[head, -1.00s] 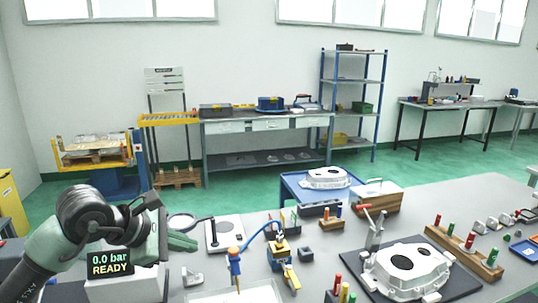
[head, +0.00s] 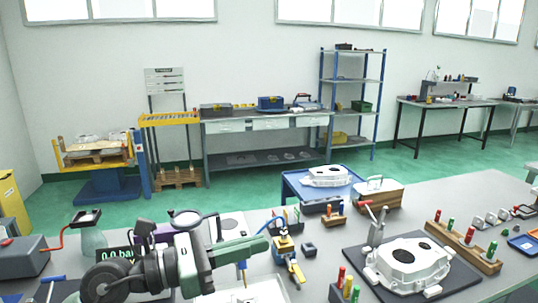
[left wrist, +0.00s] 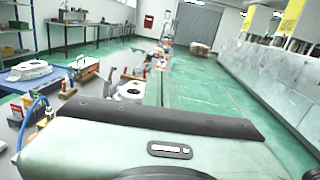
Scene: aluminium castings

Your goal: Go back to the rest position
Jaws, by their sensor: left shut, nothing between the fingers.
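My left arm (head: 130,272) comes in low from the left in the head view. My left gripper (head: 262,245) points right above the grey workbench (head: 335,240), with its fingers shut and nothing between them. It is left of the yellow and blue tool (head: 287,252) and hides part of the bench behind it. In the left wrist view a pale green and black part of mine fills the foreground, and the fingertips do not show. My right arm and gripper are in neither view.
An aluminium casting (head: 405,262) lies on a dark mat at the right. A wooden block with coloured plugs (head: 465,247) stands beside it. A pressure display (head: 113,253) is partly hidden behind my arm.

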